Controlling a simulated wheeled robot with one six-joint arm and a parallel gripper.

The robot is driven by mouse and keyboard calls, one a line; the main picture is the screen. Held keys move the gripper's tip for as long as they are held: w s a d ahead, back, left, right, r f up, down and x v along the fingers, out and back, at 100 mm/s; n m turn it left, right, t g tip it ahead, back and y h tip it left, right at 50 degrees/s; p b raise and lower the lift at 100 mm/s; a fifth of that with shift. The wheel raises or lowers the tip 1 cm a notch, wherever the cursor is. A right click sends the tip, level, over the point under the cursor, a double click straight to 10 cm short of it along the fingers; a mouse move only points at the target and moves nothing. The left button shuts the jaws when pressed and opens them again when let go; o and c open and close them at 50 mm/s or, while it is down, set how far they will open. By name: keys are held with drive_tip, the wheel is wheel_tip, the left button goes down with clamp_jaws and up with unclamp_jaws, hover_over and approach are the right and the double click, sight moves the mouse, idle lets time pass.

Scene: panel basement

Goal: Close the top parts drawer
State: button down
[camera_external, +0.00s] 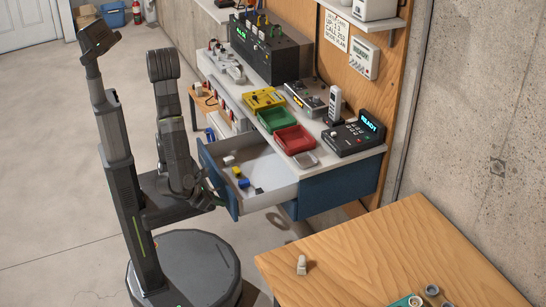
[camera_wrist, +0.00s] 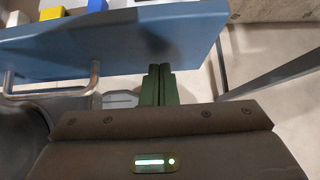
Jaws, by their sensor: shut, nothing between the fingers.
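The top parts drawer (camera_external: 232,200) stands pulled out from the blue bench unit (camera_external: 345,188), with a blue front and pale inside. It holds a few small white, blue and yellow parts (camera_external: 241,180). In the wrist view the blue drawer front (camera_wrist: 190,48) crosses the top, with a metal bar handle (camera_wrist: 50,92) at left. My gripper (camera_wrist: 160,68) is shut and empty. Its fingertips are close to the drawer front, to the right of the handle; I cannot tell whether they touch. In the external view my arm partly hides the drawer front, and the fingertips cannot be made out.
The bench top (camera_external: 325,152) above the drawer carries a green bin (camera_external: 277,120), a red bin (camera_external: 295,139), a yellow device (camera_external: 263,100) and a phone console (camera_external: 354,135). A wooden table (camera_external: 385,250) stands at the lower right. The floor (camera_external: 60,190) at left is clear.

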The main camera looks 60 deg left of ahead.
drive_tip(key=shift+w, duration=0.2)
idle(0.3)
drive_tip(key=w+p, duration=0.1)
drive_tip(key=w, duration=2.1)
drive_tip(key=shift+w, duration=0.4)
drive_tip(key=shift+w+r, duration=0.1)
drive_tip(key=shift+w, duration=0.35)
drive_tip(key=shift+w+r, duration=0.1)
drive_tip(key=s, duration=0.5)
drive_tip(key=shift+r, duration=0.1)
drive_tip(key=v, duration=0.9)
drive_tip(key=shift+s+p, duration=0.15)
drive_tip(key=shift+p, duration=0.3)
